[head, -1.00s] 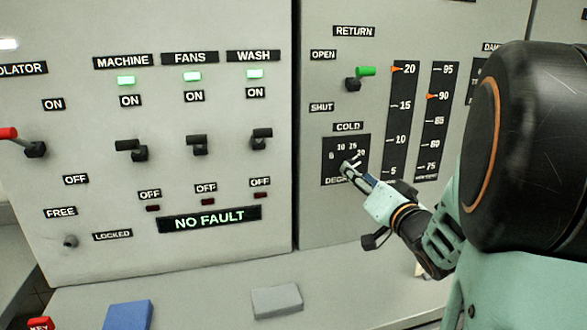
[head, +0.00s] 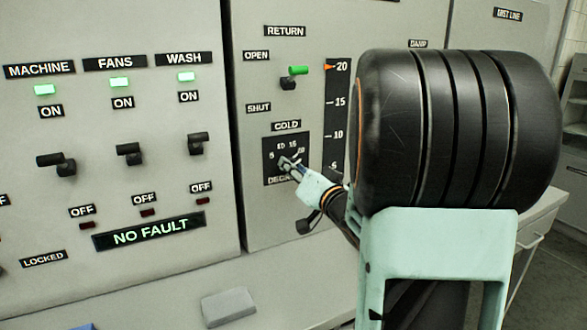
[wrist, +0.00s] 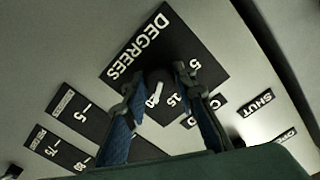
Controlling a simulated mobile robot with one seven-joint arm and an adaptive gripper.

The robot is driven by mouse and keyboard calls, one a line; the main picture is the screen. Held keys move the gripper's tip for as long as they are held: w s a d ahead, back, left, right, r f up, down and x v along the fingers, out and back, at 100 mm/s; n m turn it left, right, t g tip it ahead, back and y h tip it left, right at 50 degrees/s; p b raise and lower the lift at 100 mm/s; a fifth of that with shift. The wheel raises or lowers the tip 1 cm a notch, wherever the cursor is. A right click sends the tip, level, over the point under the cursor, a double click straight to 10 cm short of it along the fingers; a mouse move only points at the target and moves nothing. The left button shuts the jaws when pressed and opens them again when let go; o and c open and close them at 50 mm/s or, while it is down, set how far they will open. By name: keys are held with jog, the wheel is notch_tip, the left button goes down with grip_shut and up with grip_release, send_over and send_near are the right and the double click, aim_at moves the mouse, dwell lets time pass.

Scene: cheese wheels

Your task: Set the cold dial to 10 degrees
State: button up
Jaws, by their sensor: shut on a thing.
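The cold dial is on a black plate (head: 270,178) under the COLD label (head: 286,125), on the grey panel. Its scale reads 5, 10, 15, 20. My gripper (head: 288,163) is at the dial, its fingers covering much of the knob. In the wrist view, the fingers of my gripper (wrist: 157,86) stand on both sides of the dark dial knob (wrist: 156,77), shut on it. A white mark shows on the knob near the 20; its exact reading is hard to tell. The 10 is hidden behind a finger in the wrist view.
The green RETURN lever (head: 299,70) is above the dial. A gauge strip (head: 337,115) stands just right of it, partly hidden by my arm. Black switches (head: 130,153) and a NO FAULT display (head: 149,231) are to the left. A grey block (head: 228,307) lies on the ledge below.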

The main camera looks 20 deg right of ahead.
jog(key=shift+f+n+b, duration=0.1)
jog(key=shift+n+b, duration=0.2)
jog(key=shift+b, duration=0.05)
jog(key=shift+d+n+b, duration=0.1)
jog(key=shift+n+b, duration=6.1)
jog(key=shift+n, duration=1.3)
jog(key=o, duration=1.2)
jog(key=shift+c, duration=0.2)
